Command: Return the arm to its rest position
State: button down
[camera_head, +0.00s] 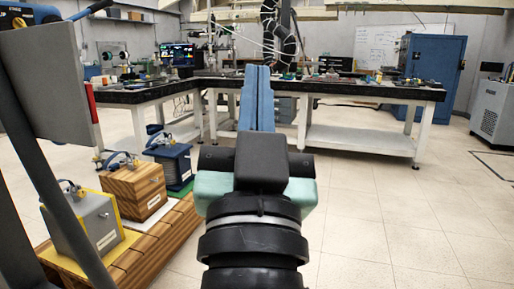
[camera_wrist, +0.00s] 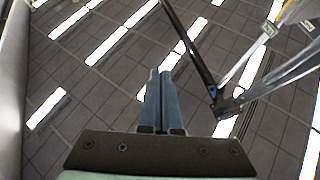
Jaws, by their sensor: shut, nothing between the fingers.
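My gripper (camera_head: 257,70) stands in the middle of the camera_head view, at the end of my black and mint-green wrist. Its two long blue fingers lie side by side and are shut with nothing between them. In the camera_head view they point up the picture and overlap the far workbench. In the wrist view the shut fingers (camera_wrist: 160,75) show against dark grey panels with bright light strips, which look like a ceiling. No object touches the fingers in either view. Most of my arm below the wrist is out of view.
A wooden pallet (camera_head: 150,250) at the left holds a grey box (camera_head: 95,228) on yellow, a wooden box (camera_head: 135,187) and a dark blue box (camera_head: 172,162). Workbenches (camera_head: 330,88) with equipment stand behind. A blue cabinet (camera_head: 432,68) is at the back right. Floor at the right is clear.

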jog(key=s+r+n+t+p, duration=0.2)
jog(key=s+r+p, duration=0.2)
jog(key=s+r, duration=0.5)
notch_tip(320, 180, up, 37)
jog(key=w+p, duration=0.2)
jog(key=p, duration=3.2)
jog(key=shift+w+p, duration=0.2)
jog(key=shift+p, duration=0.2)
